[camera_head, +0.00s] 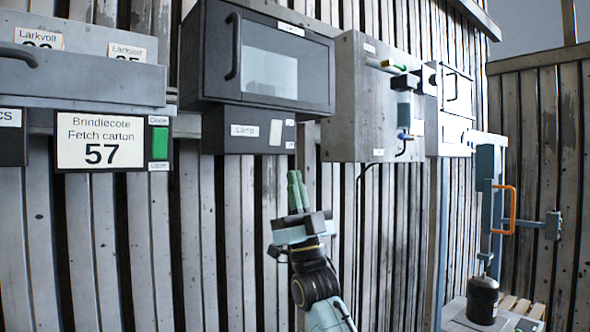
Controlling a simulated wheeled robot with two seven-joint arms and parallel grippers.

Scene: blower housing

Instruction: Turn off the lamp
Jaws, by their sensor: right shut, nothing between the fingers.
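A dark box labelled "Lamp" (222,139) is fixed to the wall under a dark cabinet. A pale rocker switch (275,132) sits on the right part of its front, with small labels beside it that are too small to read. My right gripper (296,178) is below and slightly right of the switch. Its green fingers point up and are shut together, empty and apart from the box. My left gripper is not in view.
The dark cabinet (212,52) above has a window with a pale area inside and a handle at left. A grey box (345,90) with fittings is to the right. A dark canister (482,300) stands lower right.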

